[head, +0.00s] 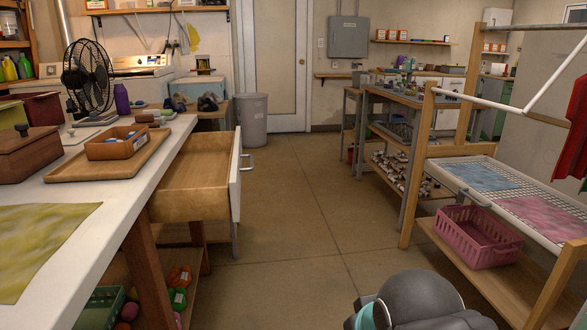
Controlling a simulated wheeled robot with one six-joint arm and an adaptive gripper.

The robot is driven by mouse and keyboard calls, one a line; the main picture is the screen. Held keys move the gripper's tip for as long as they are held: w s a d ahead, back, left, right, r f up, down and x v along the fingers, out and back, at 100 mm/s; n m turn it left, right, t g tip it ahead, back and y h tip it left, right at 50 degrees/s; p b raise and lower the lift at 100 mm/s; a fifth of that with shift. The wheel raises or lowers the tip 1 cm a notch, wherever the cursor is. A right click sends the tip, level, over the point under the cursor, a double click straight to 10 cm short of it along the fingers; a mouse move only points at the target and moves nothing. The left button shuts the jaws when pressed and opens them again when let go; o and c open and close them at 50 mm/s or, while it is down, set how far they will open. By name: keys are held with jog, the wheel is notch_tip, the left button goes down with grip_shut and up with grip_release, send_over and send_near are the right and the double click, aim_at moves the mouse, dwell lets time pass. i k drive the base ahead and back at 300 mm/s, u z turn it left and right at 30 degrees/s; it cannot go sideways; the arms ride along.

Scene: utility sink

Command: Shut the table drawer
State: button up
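The table drawer (190,190) is a light wooden box pulled well out from the right side of the white-topped table (165,140). Its white front panel (236,178) faces right and is seen nearly edge-on. A metal handle (249,163) sticks out from the panel. The part of the drawer's inside that I can see looks empty. A grey rounded part of my arm with a teal band shows at the bottom right of the middle, well apart from the drawer. My gripper is not in view.
On the table are a wooden tray (70,172) with an orange bin (117,146), a brown box (25,158) and a fan (88,75). Open floor (290,200) lies right of the drawer. A drying rack (428,150) with a pink basket (470,240) stands right.

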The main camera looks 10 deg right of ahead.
aim_at(203, 182)
jog(key=z, duration=0.5)
jog(key=i, duration=1.3)
jog(key=u, duration=0.9)
jog(key=i, duration=0.55)
jog(key=u, duration=0.55)
jog(key=k, duration=0.5)
jog(key=z, duration=1.35)
jog(key=i, duration=0.55)
jog(key=u, duration=1.05)
